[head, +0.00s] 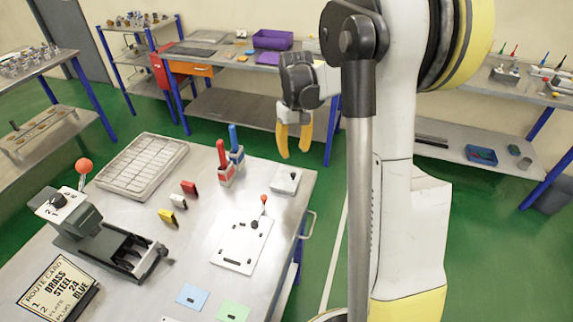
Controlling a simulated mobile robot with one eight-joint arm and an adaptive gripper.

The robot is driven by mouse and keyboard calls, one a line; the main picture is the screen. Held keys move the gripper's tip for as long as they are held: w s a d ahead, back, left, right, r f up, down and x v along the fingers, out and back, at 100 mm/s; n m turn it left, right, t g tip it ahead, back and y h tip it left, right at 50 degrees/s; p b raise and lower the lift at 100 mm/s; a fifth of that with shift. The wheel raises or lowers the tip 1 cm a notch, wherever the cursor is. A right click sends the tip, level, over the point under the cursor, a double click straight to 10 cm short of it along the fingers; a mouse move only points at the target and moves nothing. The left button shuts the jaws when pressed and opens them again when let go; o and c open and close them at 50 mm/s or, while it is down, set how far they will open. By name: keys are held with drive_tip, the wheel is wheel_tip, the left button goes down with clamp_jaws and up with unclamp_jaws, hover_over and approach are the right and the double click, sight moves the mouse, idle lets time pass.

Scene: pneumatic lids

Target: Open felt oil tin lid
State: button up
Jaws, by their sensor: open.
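A small pale flat box with a dark spot on top (286,180) sits at the back right corner of the near table. It may be the felt oil tin, but no label on it can be read. Its top looks closed. My gripper (294,153) hangs with its yellow fingers pointing down, above and behind this box in the picture. The fingers are apart with nothing between them, and they do not touch the box.
The near table (205,200) holds a white slotted tray (142,165), red and blue upright tools (230,160), small coloured blocks (180,202), a white plate with a red-tipped lever (243,240), a grey clamp device (105,240) and a route card (55,290). Green floor lies beyond.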

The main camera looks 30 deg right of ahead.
sight(293, 174)
wheel_tip(293, 174, down, 10)
drive_tip(key=b, duration=0.3)
drive_tip(key=shift+f, duration=0.2)
clamp_jaws()
